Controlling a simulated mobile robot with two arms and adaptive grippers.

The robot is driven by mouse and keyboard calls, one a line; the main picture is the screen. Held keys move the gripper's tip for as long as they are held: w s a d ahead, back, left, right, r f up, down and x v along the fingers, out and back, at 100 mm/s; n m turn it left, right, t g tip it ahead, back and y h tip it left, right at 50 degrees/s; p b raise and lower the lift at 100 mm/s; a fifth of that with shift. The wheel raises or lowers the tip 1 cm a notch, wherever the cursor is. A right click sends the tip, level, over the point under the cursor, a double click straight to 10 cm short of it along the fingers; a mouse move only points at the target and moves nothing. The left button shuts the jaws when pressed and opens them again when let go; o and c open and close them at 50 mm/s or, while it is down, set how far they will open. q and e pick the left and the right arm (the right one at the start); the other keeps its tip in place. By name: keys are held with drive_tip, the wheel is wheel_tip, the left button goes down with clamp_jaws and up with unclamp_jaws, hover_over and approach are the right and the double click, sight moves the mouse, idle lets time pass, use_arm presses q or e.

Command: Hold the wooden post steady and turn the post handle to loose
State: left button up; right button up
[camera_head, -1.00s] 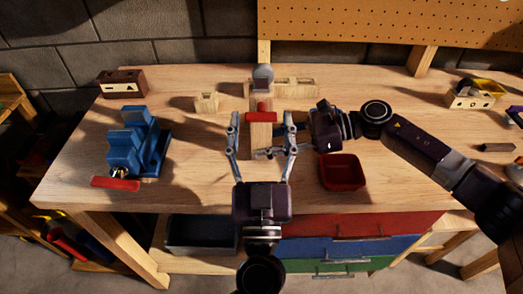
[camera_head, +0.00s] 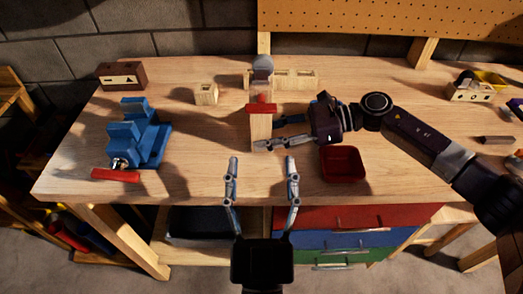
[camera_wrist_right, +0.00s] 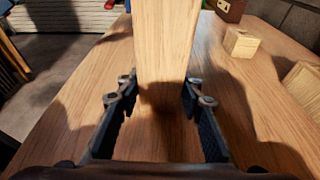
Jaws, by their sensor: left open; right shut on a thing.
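The wooden post (camera_head: 261,131) stands upright on the workbench, with a red handle (camera_head: 261,108) lying crosswise near its top and a grey round part behind it. My right gripper (camera_head: 270,133) reaches in from the right and is shut on the post's lower part. In the right wrist view the post (camera_wrist_right: 166,40) rises between the two fingers. My left gripper (camera_head: 262,165) is open and empty, fingers pointing at the post from the bench's front side, apart from post and handle.
A blue vise (camera_head: 140,137) with a red handle (camera_head: 115,175) is at left. A red bin (camera_head: 342,163) sits right of the post, near my right gripper. Small wooden blocks (camera_head: 206,93) stand behind. The bench between vise and post is clear.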

drive_tip(key=o, duration=0.9)
drive_tip(key=shift+o, duration=0.2)
